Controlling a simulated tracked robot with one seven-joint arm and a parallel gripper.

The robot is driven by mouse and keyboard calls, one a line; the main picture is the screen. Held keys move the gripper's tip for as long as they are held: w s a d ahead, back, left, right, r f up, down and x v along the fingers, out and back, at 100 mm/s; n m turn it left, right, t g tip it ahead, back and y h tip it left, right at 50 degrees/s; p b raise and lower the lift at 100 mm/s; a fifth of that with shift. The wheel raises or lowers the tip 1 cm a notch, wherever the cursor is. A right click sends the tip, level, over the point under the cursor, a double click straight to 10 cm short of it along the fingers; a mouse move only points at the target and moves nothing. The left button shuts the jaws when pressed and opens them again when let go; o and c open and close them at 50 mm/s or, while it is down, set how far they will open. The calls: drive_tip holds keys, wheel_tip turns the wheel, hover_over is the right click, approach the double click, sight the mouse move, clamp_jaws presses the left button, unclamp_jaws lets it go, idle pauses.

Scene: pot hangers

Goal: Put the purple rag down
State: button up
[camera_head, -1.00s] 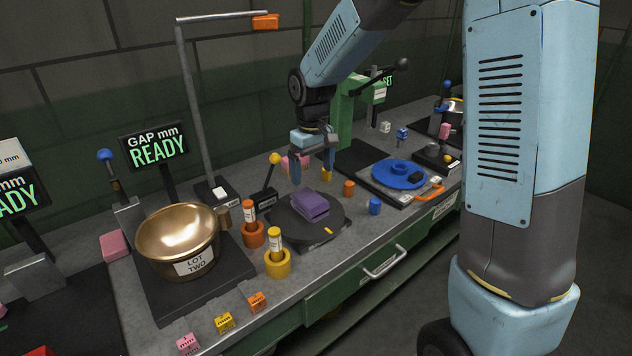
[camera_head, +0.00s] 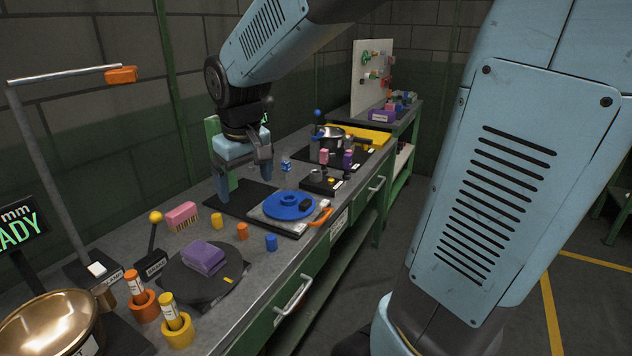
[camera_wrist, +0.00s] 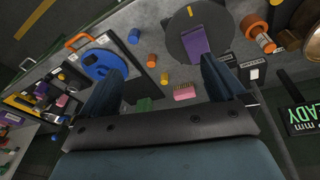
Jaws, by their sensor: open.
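The purple rag (camera_head: 203,257) lies folded on a dark round plate (camera_head: 188,289) on the bench. It also shows in the wrist view (camera_wrist: 195,42), lying on the same dark disc (camera_wrist: 184,15). My gripper (camera_head: 242,185) is open and empty, raised above the bench behind and to the right of the rag, apart from it. In the wrist view the two fingers (camera_wrist: 164,85) are wide apart with nothing between them.
Small yellow, orange and blue cylinders, a pink block (camera_head: 182,215) and a yellow-knobbed lever (camera_head: 155,217) stand near the plate. A brass bowl (camera_head: 50,325) is at front left. A pot (camera_head: 328,140) stands farther back.

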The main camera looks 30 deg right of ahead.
drive_tip(key=s+d+r+m+t, duration=0.1)
drive_tip(key=s+d+r, duration=0.1)
drive_tip(key=s+d, duration=0.2)
drive_tip(key=s+d+r+m+t, duration=0.2)
drive_tip(key=s+d, duration=0.2)
drive_tip(key=s, duration=0.6)
drive_tip(key=shift+s+d+m, duration=0.25)
drive_tip(key=shift+s+m, duration=0.05)
drive_tip(key=shift+s, duration=0.05)
drive_tip(key=shift+s, duration=0.1)
idle(0.3)
drive_tip(key=shift+r, duration=0.1)
